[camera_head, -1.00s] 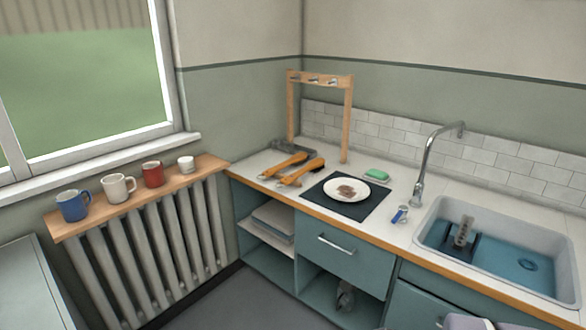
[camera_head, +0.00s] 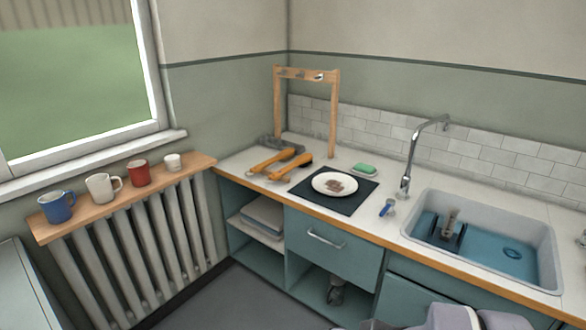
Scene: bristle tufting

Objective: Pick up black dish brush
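Two tools with orange handles lie on the counter below the wooden rack. One has a dark head (camera_head: 305,159), and the other has a grey head (camera_head: 268,143). A dark object with an upright brownish part (camera_head: 447,234) is in the sink, at its left side. I cannot tell for sure which of these is the black dish brush. Pale grey-purple parts of my arm show at the bottom edge, right of the middle. My gripper's fingers are not clearly in view.
A white plate (camera_head: 322,183) with brown food remains is on a black mat (camera_head: 357,199). A green sponge (camera_head: 364,169), a small blue item (camera_head: 387,208) and a tall tap (camera_head: 407,160) stand near the sink (camera_head: 547,255). Several mugs line the radiator shelf (camera_head: 75,219).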

